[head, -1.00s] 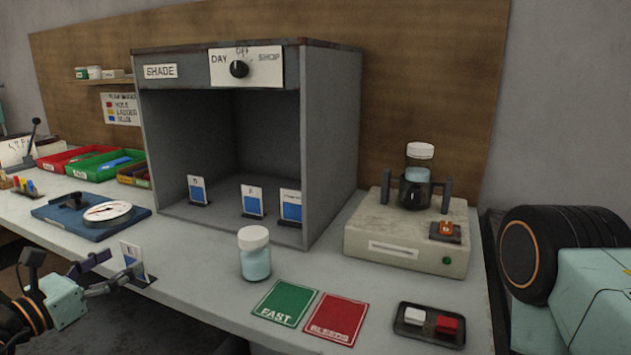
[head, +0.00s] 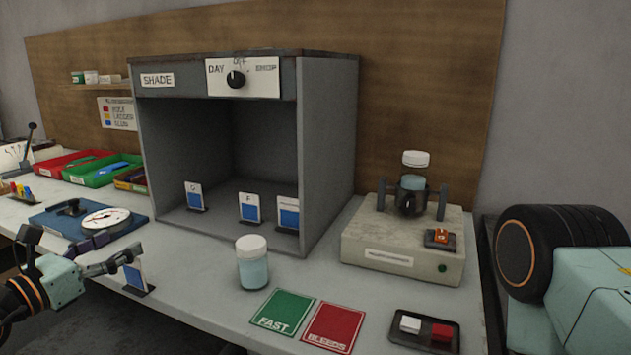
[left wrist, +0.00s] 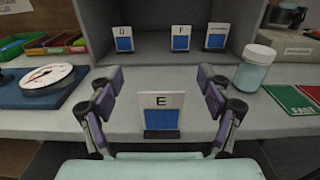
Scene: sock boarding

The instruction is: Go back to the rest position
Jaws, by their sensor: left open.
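My left gripper (head: 112,251) is at the front edge of the bench, left of the white-capped jar. It is open in the left wrist view (left wrist: 160,98), with its two fingers apart on either side of a blue card marked E (left wrist: 161,112). The card stands upright in a dark holder; it also shows in the head view (head: 134,274), partly behind the fingers. I cannot tell whether a finger touches it. My right gripper is not in view; a teal and black part of my own body shows at the right edge.
A grey shade box (head: 327,150) holds several blue cards. The jar (head: 252,264) stands before it, near a green FAST card (head: 283,312) and a red BLEEDS card (head: 334,327). A blue base with a dial (head: 55,222) lies behind the gripper. A stirrer unit (head: 385,240) stands right.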

